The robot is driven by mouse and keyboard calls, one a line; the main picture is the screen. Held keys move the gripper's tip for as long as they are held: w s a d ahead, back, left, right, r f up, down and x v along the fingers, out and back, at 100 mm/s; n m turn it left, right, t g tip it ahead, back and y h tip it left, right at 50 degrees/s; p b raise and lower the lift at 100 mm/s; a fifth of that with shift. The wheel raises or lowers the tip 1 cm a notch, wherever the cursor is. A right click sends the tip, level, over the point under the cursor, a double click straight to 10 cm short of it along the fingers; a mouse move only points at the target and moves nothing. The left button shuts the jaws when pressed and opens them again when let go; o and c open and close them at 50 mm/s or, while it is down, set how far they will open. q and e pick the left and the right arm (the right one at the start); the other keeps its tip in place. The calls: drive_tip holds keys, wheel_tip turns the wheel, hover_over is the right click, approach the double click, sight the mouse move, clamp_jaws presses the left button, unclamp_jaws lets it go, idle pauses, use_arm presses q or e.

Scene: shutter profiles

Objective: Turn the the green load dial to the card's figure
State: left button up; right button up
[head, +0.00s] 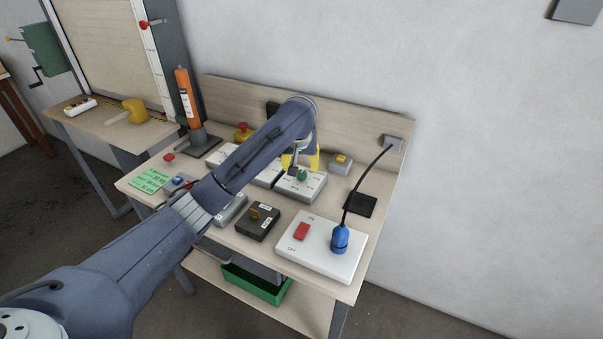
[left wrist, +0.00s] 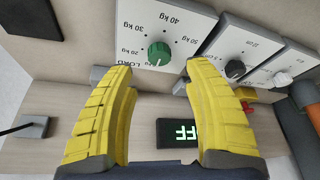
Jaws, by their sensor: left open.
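The green load dial (head: 303,175) sits on a light grey box (head: 299,190) near the back of the bench. In the left wrist view the dial (left wrist: 159,53) is surrounded by kg marks, with 20, 30, 40 and 50 readable. A small white mark shows near its lower edge; its exact reading is unclear. My left gripper (head: 301,162) is above the load box by the dial. Its yellow fingers (left wrist: 158,74) are open, apart, with the dial just beyond the gap and nothing held. The green card (head: 150,180) lies at the bench's left; its writing is too small to read surely.
Neighbouring boxes carry a black dial (left wrist: 235,69) and a white dial (left wrist: 282,78). A white panel (head: 325,262) holds a red switch (head: 301,231) and a blue plug (head: 340,238) with a rising cable. An orange cartridge (head: 187,95) stands at the back left.

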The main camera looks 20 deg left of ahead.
sight(301, 173)
use_arm(q)
drive_tip(key=shift+x, duration=3.1)
clamp_jaws()
